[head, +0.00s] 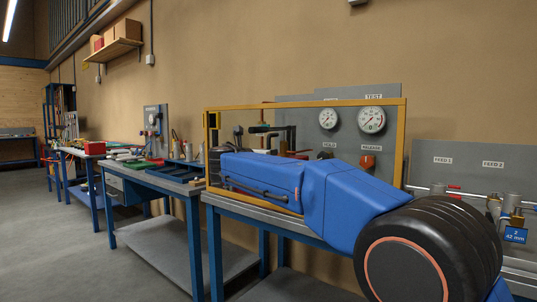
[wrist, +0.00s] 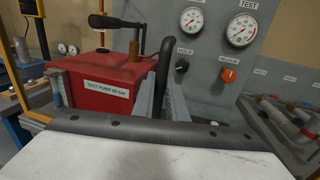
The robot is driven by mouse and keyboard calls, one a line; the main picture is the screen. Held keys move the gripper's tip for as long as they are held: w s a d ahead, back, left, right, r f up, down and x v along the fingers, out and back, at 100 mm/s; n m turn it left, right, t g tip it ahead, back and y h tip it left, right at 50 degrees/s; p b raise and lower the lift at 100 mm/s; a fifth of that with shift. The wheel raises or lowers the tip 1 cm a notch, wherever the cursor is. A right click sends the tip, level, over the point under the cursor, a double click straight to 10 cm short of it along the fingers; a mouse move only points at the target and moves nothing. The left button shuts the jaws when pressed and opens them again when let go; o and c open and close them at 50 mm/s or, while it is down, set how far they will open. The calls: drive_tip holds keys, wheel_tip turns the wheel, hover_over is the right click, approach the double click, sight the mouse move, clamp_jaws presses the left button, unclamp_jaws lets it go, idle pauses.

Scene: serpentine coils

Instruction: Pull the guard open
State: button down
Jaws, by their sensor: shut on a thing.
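The guard (head: 300,105) is a clear panel in a yellow frame, upright on the bench in front of the gauge panel in the head view. Part of its yellow frame (wrist: 17,75) shows at the left in the wrist view. My gripper (wrist: 163,92) has its two grey fingers shut on a dark upright bar (wrist: 163,68), which looks like the guard's handle. Behind it stands the red test pump (wrist: 105,78) with a black lever. In the head view my blue arm covers the guard's lower part, and my fingertips cannot be made out.
The grey gauge panel (wrist: 222,55) stands behind, with two dials, a black hold knob (wrist: 182,66) and an orange release knob (wrist: 228,75). Pipes and fittings (head: 500,205) are at the right. Another bench (head: 150,180) stands to the left, with open floor (head: 70,250) before it.

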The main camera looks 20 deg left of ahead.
drive_tip(key=shift+a, duration=0.2)
drive_tip(key=c, duration=1.8)
unclamp_jaws()
drive_tip(key=shift+o, duration=0.2)
drive_tip(key=s+a, duration=0.2)
drive_tip(key=s, duration=1.5)
drive_tip(key=shift+a, duration=0.3)
